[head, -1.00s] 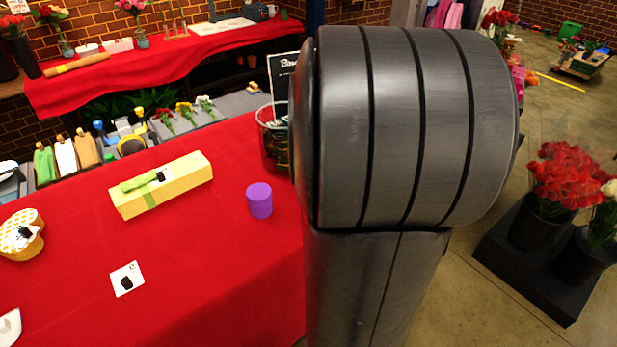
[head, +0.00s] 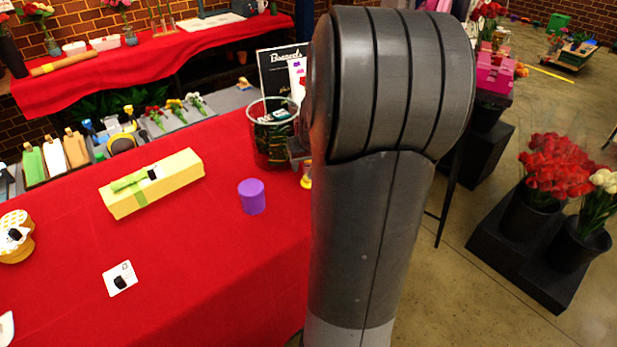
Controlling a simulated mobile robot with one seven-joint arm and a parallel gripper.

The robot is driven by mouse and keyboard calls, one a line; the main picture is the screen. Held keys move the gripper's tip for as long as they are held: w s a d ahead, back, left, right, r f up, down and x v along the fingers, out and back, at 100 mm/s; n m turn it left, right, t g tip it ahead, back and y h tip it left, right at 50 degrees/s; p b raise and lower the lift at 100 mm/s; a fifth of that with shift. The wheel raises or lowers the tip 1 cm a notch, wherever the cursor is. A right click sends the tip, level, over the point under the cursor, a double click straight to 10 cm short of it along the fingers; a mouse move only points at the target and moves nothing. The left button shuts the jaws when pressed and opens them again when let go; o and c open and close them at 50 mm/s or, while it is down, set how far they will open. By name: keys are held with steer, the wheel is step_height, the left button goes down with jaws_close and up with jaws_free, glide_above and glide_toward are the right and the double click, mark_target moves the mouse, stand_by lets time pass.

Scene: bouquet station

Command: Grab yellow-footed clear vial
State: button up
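A small yellow foot (head: 306,183) shows at the right edge of the red table, beside my arm. It looks like the base of the clear vial, but my arm hides most of it and I cannot make out a clear body. A dark grey piece that seems to be part of my gripper (head: 298,150) pokes out just above the yellow foot, left of my arm. Its fingertips are hidden, so I cannot tell whether it is open, shut or touching the vial.
A glass container (head: 272,150) with dark items stands close behind the yellow foot, with a black sign (head: 280,72) beyond. A purple cup (head: 252,196) stands to the left. A yellow box (head: 152,184) and a card (head: 120,279) lie farther left. The front cloth is mostly bare.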

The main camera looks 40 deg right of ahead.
jaws_close()
stand_by(0.3)
steer(key=shift+r, duration=0.2)
